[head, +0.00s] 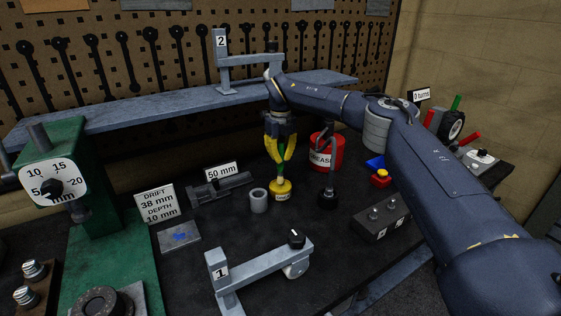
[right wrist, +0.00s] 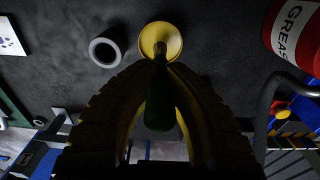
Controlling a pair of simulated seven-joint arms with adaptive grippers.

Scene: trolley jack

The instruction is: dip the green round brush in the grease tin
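The green round brush (head: 281,173) stands upright, its lower end at a small yellow pot (head: 281,193) whose label I cannot read. My right gripper (head: 281,159) points straight down, with its yellow fingers closed around the brush handle above the pot. In the right wrist view the dark green handle (right wrist: 161,105) lies between the fingers, and its far end is over the yellow pot (right wrist: 168,34). The red tin marked GREASE (head: 325,153) stands just right and behind; it also shows in the right wrist view (right wrist: 296,32). My left gripper is not in view.
A grey ring (head: 258,201) stands close left of the yellow pot. A dark hooked post (head: 328,194) rises in front of the grease tin. A clamp marked 1 (head: 258,267) lies in front.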

